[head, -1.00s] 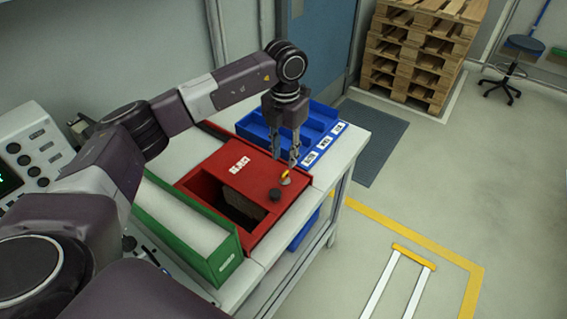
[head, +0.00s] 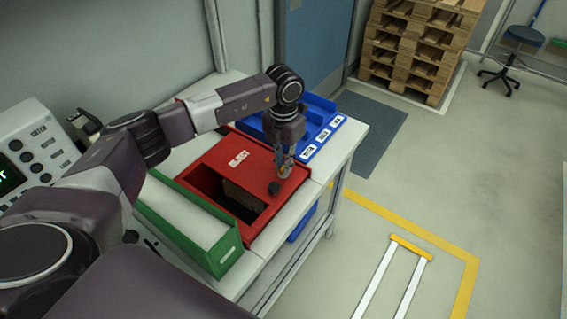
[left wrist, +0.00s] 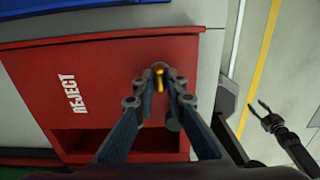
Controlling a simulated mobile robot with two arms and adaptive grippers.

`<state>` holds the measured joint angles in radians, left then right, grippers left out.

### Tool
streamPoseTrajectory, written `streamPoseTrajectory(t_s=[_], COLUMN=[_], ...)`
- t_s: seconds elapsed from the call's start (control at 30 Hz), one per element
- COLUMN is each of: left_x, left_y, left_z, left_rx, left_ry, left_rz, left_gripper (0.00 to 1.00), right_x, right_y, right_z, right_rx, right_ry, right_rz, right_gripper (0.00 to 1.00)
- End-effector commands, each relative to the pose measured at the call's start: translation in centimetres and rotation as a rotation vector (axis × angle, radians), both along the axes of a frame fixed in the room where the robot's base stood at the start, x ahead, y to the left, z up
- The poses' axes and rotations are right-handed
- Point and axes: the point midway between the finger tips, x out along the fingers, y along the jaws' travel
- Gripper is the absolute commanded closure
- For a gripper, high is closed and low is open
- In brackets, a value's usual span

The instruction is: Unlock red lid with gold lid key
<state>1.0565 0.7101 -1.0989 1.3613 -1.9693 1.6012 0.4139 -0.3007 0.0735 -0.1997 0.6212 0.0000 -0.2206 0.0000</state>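The red box marked REJECT (head: 238,158) is on the workbench, with a dark opening in its top. The gold key (left wrist: 159,79) stands in a round lock near the box's edge. My left gripper (head: 285,168) points down over the key. In the left wrist view my left gripper (left wrist: 159,88) has its fingertips on both sides of the key, with a gap visible, so it looks open around it. In the head view the fingers mostly hide the key. My right gripper (left wrist: 264,112) shows at the right of the left wrist view, fingers apart, away from the box.
A control panel (head: 42,150) is at the left. The floor at the right is open.

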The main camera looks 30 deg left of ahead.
Motion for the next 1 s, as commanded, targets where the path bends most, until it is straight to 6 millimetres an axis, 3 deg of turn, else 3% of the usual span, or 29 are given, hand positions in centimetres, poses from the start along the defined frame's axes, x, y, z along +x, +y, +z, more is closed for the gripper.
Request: streamPoseTrajectory(t_s=[0.47,1.0], left_x=[0.0,0.1], left_y=[0.0,0.0], left_z=[-0.1,-0.2], left_rx=[0.000,0.001], left_ry=[-0.001,-0.003], left_rz=[-0.059,-0.500], left_gripper=[1.00,1.00], right_x=[-0.3,0.0], right_y=[-0.8,-0.7], right_z=[-0.8,-5.0], right_rx=[-0.010,-0.008], right_ry=[0.005,-0.001], right_rz=[0.003,0.003], right_gripper=[0.60,0.60])
